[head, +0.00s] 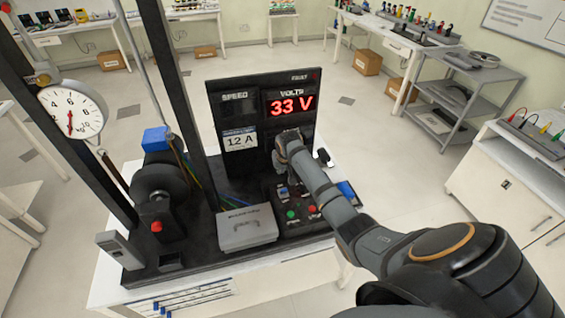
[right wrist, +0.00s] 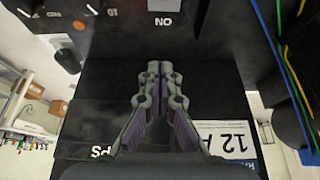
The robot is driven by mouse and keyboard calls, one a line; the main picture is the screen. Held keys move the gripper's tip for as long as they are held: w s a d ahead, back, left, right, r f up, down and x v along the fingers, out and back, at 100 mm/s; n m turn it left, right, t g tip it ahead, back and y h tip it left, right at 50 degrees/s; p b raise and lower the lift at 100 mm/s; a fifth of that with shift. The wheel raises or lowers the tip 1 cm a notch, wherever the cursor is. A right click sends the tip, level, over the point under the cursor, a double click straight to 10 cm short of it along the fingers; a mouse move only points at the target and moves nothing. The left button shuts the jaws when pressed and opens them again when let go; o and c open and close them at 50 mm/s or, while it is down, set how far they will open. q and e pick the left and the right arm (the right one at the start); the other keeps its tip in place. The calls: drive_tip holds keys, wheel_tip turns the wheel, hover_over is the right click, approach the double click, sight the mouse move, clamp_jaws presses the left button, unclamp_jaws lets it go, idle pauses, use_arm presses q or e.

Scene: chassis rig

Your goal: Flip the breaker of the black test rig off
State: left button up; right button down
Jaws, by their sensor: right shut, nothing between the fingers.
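The black test rig (head: 241,104) stands on a white table, its VOLTS display (head: 290,103) reading 33 V in red. Its low control console (head: 300,226) carries a green and a red button and small switches. My right gripper (head: 281,160) is in front of the upright panel, above the console. In the right wrist view the gripper (right wrist: 160,66) is shut and empty, apart from the ON label (right wrist: 162,21) ahead of its tips. A pale part (right wrist: 161,5) beside that label is cut off by the frame edge; I cannot tell whether it is the breaker. My left gripper is not in view.
A grey box (head: 246,226) sits on the rig base left of the console. A black wheel (head: 160,190) and a round dial (head: 72,110) stand further left. Knobs (right wrist: 68,60) and coloured wires (right wrist: 284,60) flank the gripper in the wrist view.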

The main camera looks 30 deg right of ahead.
drive_tip(key=s+a+r+b, duration=0.2)
drive_tip(key=s+r+b, duration=0.1)
drive_tip(key=s+r, duration=0.35)
drive_tip(key=s+a+f+n, duration=0.2)
drive_tip(key=s+a, duration=0.2)
drive_tip(key=s, duration=0.4)
drive_tip(key=s+a+f+n+g, duration=0.15)
drive_tip(key=s+a, duration=0.25)
drive_tip(key=s, duration=0.4)
drive_tip(key=s+a+f+n+t, duration=0.1)
drive_tip(key=s+a+f, duration=0.2)
drive_tip(key=s, duration=0.5)
wheel_tip(320, 180, down, 28)
drive_tip(key=s+d+g+b, duration=0.2)
use_arm(q)
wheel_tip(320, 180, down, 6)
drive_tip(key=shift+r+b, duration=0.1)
drive_tip(key=shift+b, duration=0.65)
use_arm(e)
drive_tip(key=s+d+f+g, duration=0.1)
drive_tip(key=s+f, duration=1.7)
drive_tip(key=shift+s+d+f+y, duration=0.2)
drive_tip(key=shift+d+f+y, duration=0.05)
drive_tip(key=shift+f+y, duration=0.15)
